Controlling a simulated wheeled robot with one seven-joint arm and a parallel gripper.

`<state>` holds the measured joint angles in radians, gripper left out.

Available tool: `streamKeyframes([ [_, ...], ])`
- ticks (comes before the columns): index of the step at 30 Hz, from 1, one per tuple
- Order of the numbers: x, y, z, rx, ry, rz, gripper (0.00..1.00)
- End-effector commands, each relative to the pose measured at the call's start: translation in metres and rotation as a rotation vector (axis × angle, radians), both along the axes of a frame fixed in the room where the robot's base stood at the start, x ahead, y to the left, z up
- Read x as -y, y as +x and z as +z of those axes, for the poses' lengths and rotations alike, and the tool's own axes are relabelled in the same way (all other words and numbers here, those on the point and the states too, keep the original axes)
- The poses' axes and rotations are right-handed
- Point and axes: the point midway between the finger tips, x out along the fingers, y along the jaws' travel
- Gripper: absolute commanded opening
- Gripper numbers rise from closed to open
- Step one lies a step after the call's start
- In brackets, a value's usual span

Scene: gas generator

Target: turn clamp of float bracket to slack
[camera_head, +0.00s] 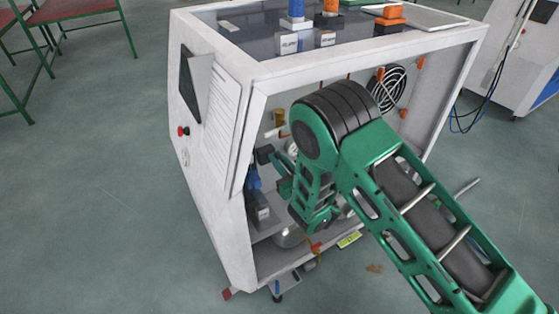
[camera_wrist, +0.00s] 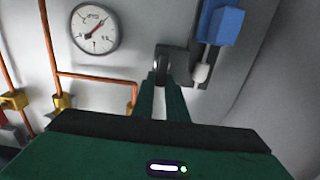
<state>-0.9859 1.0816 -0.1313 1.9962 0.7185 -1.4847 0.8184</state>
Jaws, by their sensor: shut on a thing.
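In the wrist view, my gripper (camera_wrist: 164,88) reaches forward with its two green fingers close together at a dark clamp (camera_wrist: 178,62). The fingers are shut on part of this clamp, and their tips hide some of it. A blue block (camera_wrist: 222,26) and a white rounded piece (camera_wrist: 201,73) sit just right of the clamp, seemingly on the same bracket. In the head view, my arm reaches into the open front of the white cabinet (camera_head: 245,215). There the fingertips and the clamp are too small and covered to make out clearly.
A round gauge (camera_wrist: 95,28) with a red needle is left of the clamp. Copper pipes (camera_wrist: 95,78) with brass fittings (camera_wrist: 62,102) run along the wall. The cabinet's frame surrounds my arm; a fan (camera_head: 388,88) is at the back. Floor (camera_head: 100,220) left of the cabinet is clear.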

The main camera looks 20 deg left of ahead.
Motion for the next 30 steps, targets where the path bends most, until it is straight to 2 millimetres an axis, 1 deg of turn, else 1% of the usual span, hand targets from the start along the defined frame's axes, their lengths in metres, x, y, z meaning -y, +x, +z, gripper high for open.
streamKeyframes([
  [5,0.0019,0.0016,-0.0003,0.032,-0.030,-0.005,0.00],
  [11,0.0013,0.0007,-0.0006,0.120,-0.106,-0.006,0.00],
  [30,-0.0041,-0.0051,-0.0058,0.572,-0.493,-0.007,0.00],
])
